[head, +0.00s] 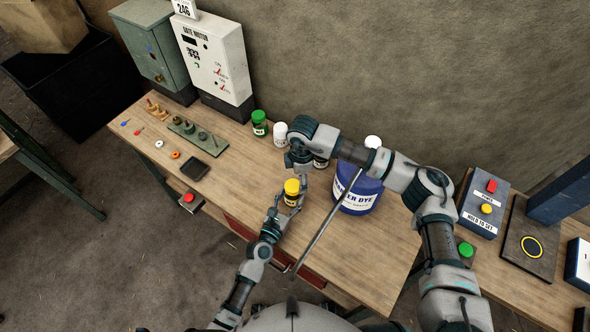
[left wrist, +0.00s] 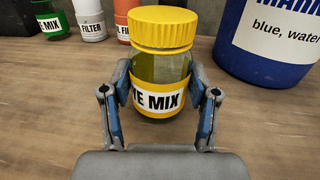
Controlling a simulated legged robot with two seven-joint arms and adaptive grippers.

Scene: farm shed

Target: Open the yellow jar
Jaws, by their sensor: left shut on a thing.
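The yellow jar (head: 292,188) stands on the wooden workbench with its yellow lid on. In the left wrist view the jar (left wrist: 160,62) is clear with a yellow label ending in "MIX", and it is upright. My left gripper (left wrist: 160,105) is shut around the jar's body below the lid, one finger on each side. The left gripper (head: 290,204) also shows at the jar in the head view. My right arm reaches across from the right, its end (head: 299,158) just behind and above the jar. Its fingers are too small and overlapped to read. Nothing touches the lid in the left wrist view.
A large blue dye bucket (head: 358,192) stands right of the jar. A green jar (head: 260,123) and a white jar (head: 280,134) stand behind. A gate motor box (head: 215,65) and small parts occupy the left. A button box (head: 483,205) is at right.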

